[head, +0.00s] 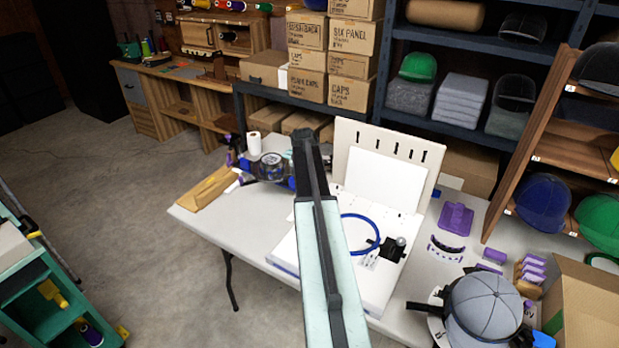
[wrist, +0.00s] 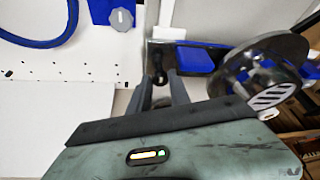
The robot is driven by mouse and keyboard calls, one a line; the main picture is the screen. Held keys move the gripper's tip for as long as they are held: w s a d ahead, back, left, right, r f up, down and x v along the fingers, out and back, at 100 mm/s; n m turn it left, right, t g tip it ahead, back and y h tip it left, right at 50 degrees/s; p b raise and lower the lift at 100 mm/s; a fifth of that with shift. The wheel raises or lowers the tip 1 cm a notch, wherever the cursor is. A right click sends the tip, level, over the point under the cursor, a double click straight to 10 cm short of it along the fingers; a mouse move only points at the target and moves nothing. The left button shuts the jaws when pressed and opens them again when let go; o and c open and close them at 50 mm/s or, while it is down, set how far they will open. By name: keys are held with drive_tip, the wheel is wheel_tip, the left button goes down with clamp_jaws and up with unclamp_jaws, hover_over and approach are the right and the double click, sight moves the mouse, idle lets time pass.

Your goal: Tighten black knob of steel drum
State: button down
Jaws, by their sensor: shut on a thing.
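In the wrist view my gripper (wrist: 165,84) has its two grey fingers close together around a small black knob (wrist: 158,76). The knob is partly hidden by the fingers, so its turn cannot be read. The knob is at the end of a dark and blue fixture (wrist: 203,60). To its right is the round, shiny steel drum (wrist: 266,62) with a slotted face. In the head view the drum (head: 271,163) stands on the white table, left of my arm. My arm hides the fingertips and the knob there.
A white machine board with a blue hoop (head: 361,233) and a grey knob (wrist: 122,19) lies beside the fixture. A paper roll (head: 254,143), brown paper parcel (head: 207,187) and grey cap (head: 484,304) are on the table (head: 250,212). Shelves and boxes stand behind.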

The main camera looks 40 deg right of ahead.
drive_tip(key=c, duration=1.2)
unclamp_jaws()
drive_tip(key=shift+w+a, duration=0.1)
drive_tip(key=p+v, duration=0.7)
drive_tip(key=v, duration=0.1)
drive_tip(key=shift+s, duration=0.25)
